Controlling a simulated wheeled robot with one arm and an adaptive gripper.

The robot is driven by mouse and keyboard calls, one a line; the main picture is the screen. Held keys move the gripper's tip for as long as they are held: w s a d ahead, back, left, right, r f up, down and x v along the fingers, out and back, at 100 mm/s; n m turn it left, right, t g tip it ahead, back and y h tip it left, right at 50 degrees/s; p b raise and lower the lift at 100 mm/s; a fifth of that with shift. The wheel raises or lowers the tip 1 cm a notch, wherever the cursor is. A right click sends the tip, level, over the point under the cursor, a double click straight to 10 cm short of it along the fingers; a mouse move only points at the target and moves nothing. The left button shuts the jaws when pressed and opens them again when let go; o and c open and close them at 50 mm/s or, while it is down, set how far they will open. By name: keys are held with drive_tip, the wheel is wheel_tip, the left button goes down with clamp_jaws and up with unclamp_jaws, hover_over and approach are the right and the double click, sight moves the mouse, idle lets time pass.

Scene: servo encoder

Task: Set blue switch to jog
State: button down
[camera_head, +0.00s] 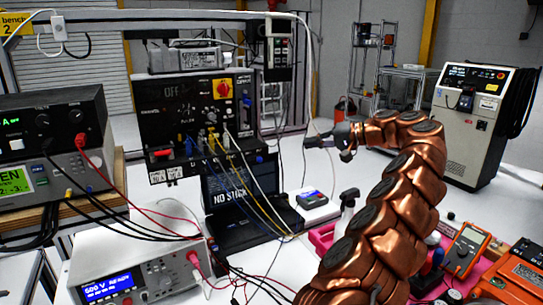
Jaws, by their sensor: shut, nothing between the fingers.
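A black control panel (163,122) stands at the back of the bench, with an OFF marking and a red knob on a yellow plate (222,89). A small blue part (259,159) shows at the panel's lower right. It is too small to tell whether it is the blue switch or how it is set; no jog label can be read. My gripper (310,142) is shut and empty, in the air to the right of the panel and apart from it. My copper-coloured arm reaches up to it from the lower right.
Several cables (237,170) hang from the panel's front over a dark laptop (240,190) reading NO STOCK. A spray bottle (347,207) and a multimeter (467,246) are near my arm. A power supply (140,270) stands front left.

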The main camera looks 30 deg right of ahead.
sight(260, 158)
drive_tip(key=shift+w+a, duration=0.1)
drive_tip(key=p+x, duration=0.3)
drive_tip(key=x, duration=0.7)
drive_tip(key=shift+a, duration=0.1)
drive_tip(key=shift+a+f, duration=0.15)
drive_tip(key=shift+a, duration=0.3)
drive_tip(key=shift+w+a+f+p, duration=0.1)
drive_tip(key=shift+a+f+p, duration=0.25)
drive_tip(key=shift+a, duration=0.2)
drive_tip(key=shift+w+a+f+p, duration=0.1)
drive_tip(key=shift+a+f+p, duration=0.25)
drive_tip(key=shift+a, duration=0.2)
drive_tip(key=shift+a, duration=0.1)
drive_tip(key=shift+w+a+f+b, duration=0.1)
drive_tip(key=shift+a+f+b, duration=0.05)
drive_tip(key=shift+a+b, duration=0.9)
drive_tip(key=shift+a, duration=0.4)
